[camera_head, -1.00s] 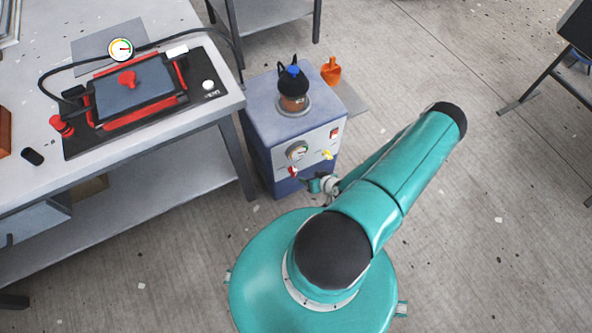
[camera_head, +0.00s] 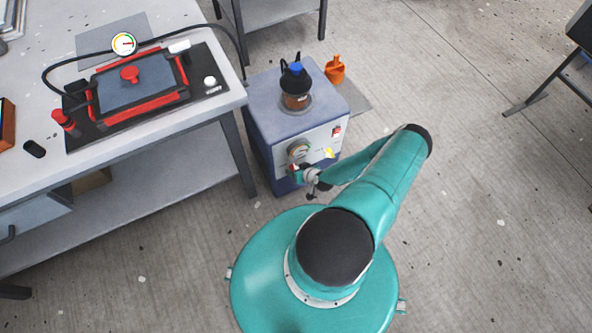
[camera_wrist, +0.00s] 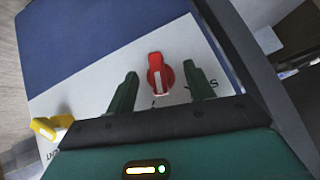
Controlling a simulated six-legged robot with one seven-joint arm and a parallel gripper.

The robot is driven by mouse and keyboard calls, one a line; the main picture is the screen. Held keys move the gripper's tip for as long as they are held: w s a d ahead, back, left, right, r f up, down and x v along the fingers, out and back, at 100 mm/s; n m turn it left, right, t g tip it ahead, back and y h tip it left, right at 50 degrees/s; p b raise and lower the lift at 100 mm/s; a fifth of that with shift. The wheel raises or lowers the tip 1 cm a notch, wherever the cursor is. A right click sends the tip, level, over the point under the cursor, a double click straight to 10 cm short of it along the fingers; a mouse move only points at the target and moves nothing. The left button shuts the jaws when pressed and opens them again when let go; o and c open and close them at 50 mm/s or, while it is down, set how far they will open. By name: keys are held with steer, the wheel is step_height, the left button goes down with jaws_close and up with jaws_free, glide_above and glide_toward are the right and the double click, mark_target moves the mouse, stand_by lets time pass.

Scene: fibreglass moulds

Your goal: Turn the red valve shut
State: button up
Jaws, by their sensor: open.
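The red valve (camera_wrist: 156,72) is a small knob with a white stripe on the pump unit's pale front panel. In the wrist view it shows between my two fingers, with a gap on each side; I cannot tell how deep the fingertips reach around it. The stripe points down the picture. In the head view the red valve (camera_head: 293,167) is a small red spot below the round gauge, partly hidden by my gripper. My gripper (camera_wrist: 160,69) is open and empty; in the head view my gripper (camera_head: 301,172) is close at the panel's lower left.
A yellow valve (camera_wrist: 46,128) is on the same panel, left of my fingers in the wrist view. The pump unit (camera_head: 263,128) carries a dark bottle (camera_head: 296,88). The workbench (camera_head: 225,105) with a red-framed mould (camera_head: 135,85) stands left. Open floor lies right.

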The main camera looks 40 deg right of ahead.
steer(key=shift+w+f, duration=0.35)
steer(key=c, duration=1)
steer(key=shift+o, duration=0.2)
steer(key=shift+a, duration=0.15)
steer(key=shift+w+n+h, duration=0.1)
steer(key=shift+n+h, duration=0.2)
steer(key=shift+g, duration=0.3)
